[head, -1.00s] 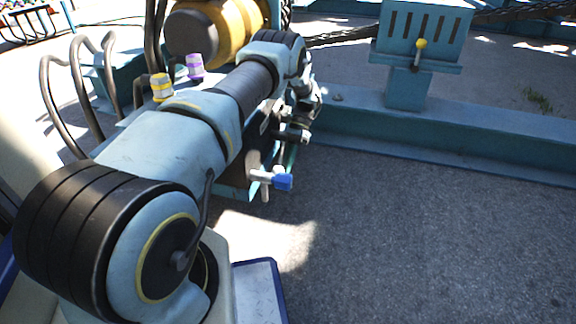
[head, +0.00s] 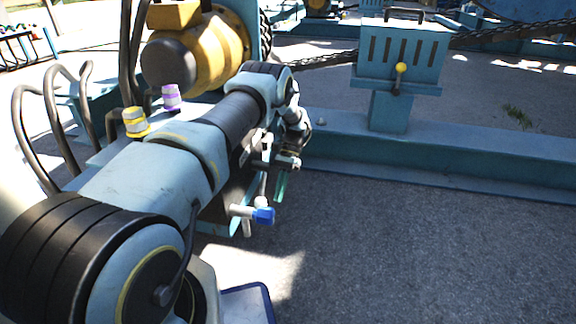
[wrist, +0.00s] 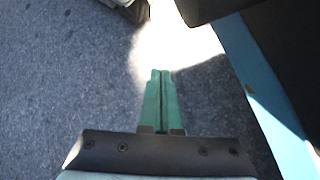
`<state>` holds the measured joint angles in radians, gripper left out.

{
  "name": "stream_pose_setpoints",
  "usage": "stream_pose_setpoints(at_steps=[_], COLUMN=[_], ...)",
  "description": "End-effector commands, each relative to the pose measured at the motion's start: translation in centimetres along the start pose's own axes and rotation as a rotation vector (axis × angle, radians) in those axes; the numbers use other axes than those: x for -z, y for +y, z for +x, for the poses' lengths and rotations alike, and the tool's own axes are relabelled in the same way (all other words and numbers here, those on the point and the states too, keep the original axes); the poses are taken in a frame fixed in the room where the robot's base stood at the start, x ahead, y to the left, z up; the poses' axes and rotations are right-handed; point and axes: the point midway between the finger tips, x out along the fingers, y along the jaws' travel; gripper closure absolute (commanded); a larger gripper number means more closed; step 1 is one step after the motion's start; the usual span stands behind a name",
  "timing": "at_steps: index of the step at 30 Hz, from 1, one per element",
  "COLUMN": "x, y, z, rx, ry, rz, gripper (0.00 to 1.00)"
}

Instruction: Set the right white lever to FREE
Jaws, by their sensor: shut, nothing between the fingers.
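My gripper (head: 281,188) shows only partly in the head view, at the end of my arm beside the dark side of the blue machine. In the wrist view its green fingers (wrist: 161,74) are shut together with nothing between them, over grey ground. A white fitting (head: 241,211) with a blue end sticks out low at the machine's side, left of and below the gripper, apart from it in the picture. I cannot tell whether it is the right white lever. No lever and no FREE marking can be made out in the wrist view.
A blue slotted box (head: 425,45) with a yellow-knobbed lever (head: 400,70) stands on a blue beam (head: 460,162). A yellow motor (head: 215,50) and bent pipes lie behind my arm. A blue edge (wrist: 262,95) runs right of the fingers. Ground at right is clear.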

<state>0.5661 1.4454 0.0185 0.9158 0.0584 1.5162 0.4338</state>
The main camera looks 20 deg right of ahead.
Motion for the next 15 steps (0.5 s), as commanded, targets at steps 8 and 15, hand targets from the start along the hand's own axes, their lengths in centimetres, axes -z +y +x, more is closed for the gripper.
stream_pose_setpoints(at_steps=[8, 15], x=[0.4, 0.9], y=[-0.2, -0.4], z=[-2.7, -5.5], rx=[0.001, 0.001], ry=[0.001, 0.003], rz=[0.001, 0.001], gripper=[1.00, 1.00])
